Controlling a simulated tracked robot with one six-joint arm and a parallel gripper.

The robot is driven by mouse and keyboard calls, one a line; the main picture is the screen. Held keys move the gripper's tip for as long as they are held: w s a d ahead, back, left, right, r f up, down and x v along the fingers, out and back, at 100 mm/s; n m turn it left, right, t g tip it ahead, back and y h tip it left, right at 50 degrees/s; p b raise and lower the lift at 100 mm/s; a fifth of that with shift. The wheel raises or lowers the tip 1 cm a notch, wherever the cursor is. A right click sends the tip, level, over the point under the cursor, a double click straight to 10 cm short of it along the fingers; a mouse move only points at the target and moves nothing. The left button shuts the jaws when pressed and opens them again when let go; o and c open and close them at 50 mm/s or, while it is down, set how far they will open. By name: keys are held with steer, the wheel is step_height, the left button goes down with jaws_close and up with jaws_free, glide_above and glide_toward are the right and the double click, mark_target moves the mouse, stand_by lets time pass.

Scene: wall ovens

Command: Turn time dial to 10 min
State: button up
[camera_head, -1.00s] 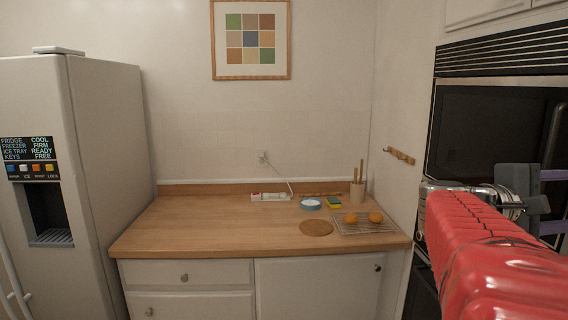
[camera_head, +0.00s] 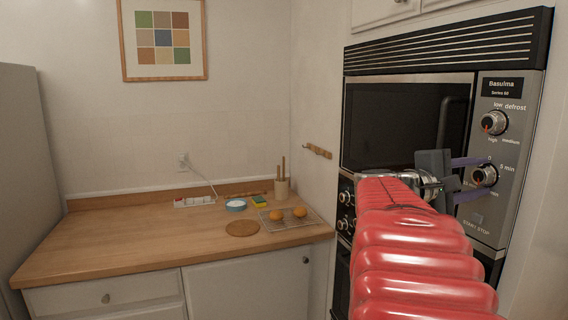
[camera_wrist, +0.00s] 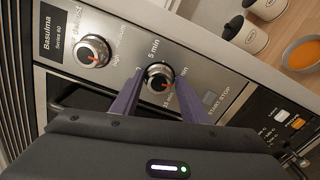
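The time dial (camera_head: 484,176) is a round metal knob with a dark face and a red pointer mark, on the lower part of the oven's control panel. "0" and "5 min" are printed near it; the pointer is toward the lower left in the head view. It also shows in the wrist view (camera_wrist: 159,77). My gripper (camera_head: 480,178) is in front of the panel with its purple fingers apart, one above and one below the dial in the head view. In the wrist view the fingers (camera_wrist: 159,72) straddle the dial; contact cannot be told.
A second dial (camera_head: 494,122), marked low, medium, high and defrost, sits above. The START STOP button (camera_head: 477,219) is below. The dark oven door (camera_head: 405,125) is left of the panel. A wooden counter (camera_head: 120,240) with small items stands further left.

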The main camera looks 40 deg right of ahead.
steer(key=c, duration=0.6)
steer(key=shift+f, duration=0.1)
steer(key=shift+c, duration=0.2)
steer(key=shift+n, duration=0.6)
steer(key=o, duration=0.8)
steer(key=shift+o, duration=1.2)
steer(key=v, duration=1.3)
steer(key=shift+w+a, duration=0.2)
steer(key=shift+a, duration=0.15)
